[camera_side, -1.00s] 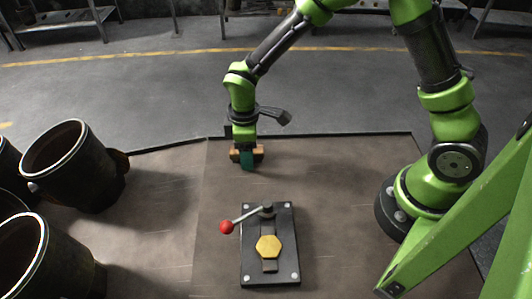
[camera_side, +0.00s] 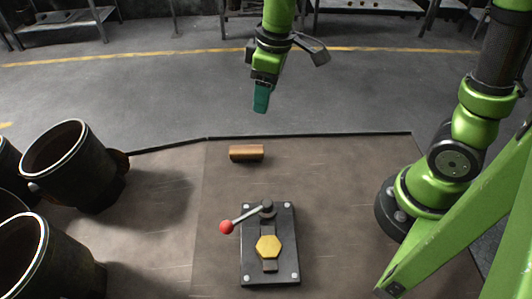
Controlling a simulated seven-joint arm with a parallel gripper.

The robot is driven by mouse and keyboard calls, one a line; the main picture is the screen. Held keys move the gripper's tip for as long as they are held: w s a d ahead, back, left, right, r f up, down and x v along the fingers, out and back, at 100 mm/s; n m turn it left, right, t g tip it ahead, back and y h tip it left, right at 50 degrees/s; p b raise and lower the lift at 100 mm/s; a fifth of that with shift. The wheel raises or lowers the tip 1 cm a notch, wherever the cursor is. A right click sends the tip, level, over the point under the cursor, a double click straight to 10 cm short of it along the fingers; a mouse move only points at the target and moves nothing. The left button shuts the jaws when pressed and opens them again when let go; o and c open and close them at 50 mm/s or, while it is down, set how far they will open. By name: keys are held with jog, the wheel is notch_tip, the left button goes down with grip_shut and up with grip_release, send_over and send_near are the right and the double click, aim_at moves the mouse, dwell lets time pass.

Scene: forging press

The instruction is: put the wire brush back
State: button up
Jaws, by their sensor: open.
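The wire brush (camera_side: 246,153) shows as a small brown wooden block lying on the brown table (camera_side: 340,190), near its back edge. Its bristles cannot be made out. My gripper (camera_side: 261,103), with teal fingers, is open and empty. It hangs well above the brush and slightly to the right of it in the picture, clear of it.
A black fixture plate (camera_side: 285,262) with a gold hexagonal piece (camera_side: 269,247) and a lever with a red knob (camera_side: 227,227) stands in front of the brush. Large dark metal cylinders (camera_side: 75,165) stand at the left. The table right of the fixture is clear.

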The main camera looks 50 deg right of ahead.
jog(key=s+d+r+m+t, duration=0.2)
jog(key=s+d+r+m, duration=0.1)
jog(key=s+m, duration=0.2)
jog(key=s+d+r+m+t+y, duration=0.1)
jog(key=s+d+r+m+t, duration=0.2)
jog(key=s, duration=0.3)
jog(key=shift+s+d+r+m+y, duration=0.2)
jog(key=shift+s+r+m+y, duration=0.1)
jog(key=shift+m, duration=0.6)
jog(key=shift+c, duration=0.3)
